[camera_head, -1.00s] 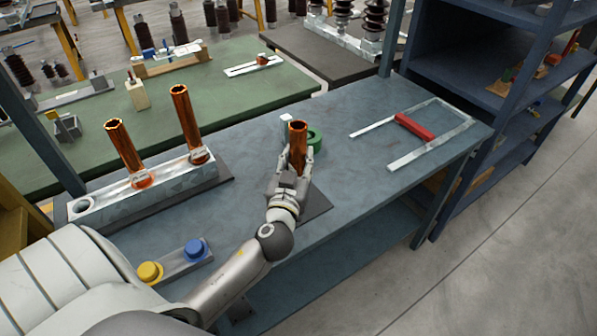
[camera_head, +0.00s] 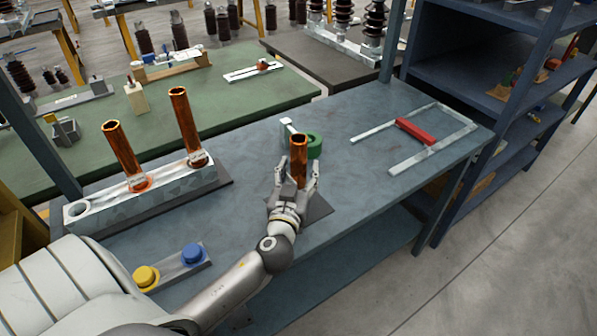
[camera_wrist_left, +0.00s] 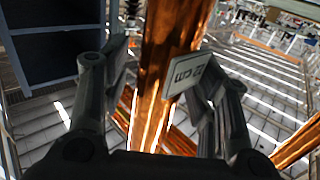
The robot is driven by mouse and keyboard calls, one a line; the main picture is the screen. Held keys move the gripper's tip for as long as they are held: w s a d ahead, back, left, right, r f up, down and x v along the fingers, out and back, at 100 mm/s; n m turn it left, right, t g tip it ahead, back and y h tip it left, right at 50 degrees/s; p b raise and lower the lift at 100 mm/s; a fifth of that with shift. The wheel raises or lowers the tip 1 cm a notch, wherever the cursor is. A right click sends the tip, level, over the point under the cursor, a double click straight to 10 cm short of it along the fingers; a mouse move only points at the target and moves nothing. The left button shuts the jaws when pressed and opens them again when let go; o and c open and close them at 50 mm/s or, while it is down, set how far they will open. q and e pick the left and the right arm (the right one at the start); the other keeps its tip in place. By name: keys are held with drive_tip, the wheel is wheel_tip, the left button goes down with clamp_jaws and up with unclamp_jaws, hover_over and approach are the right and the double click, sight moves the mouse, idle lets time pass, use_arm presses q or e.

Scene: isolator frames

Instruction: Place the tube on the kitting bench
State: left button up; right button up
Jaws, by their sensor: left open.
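A copper tube (camera_head: 299,156) stands upright on the blue-grey bench (camera_head: 350,200), near a dark mat (camera_head: 318,209). My left gripper (camera_head: 297,182) is open, with its fingers on either side of the tube. In the left wrist view the copper tube (camera_wrist_left: 168,70) with a white label passes between the spread fingers of my left gripper (camera_wrist_left: 165,95), with gaps showing beside it. The tube's foot is hidden by the gripper. Two more copper tubes, one left (camera_head: 124,154) and one right (camera_head: 187,125), stand in a pale block with an empty hole (camera_head: 95,208). My right gripper is not in view.
A green ring-shaped fixture (camera_head: 315,146) is just behind the tube. A metal frame with a red bar (camera_head: 415,131) lies at the right. Yellow (camera_head: 146,276) and blue (camera_head: 192,253) buttons are at the front left. A green table (camera_head: 235,98) and blue shelves (camera_head: 470,70) stand beyond.

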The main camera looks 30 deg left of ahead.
use_arm(q)
drive_tip(key=b+v, duration=0.4)
drive_tip(key=v, duration=0.8)
idle(0.5)
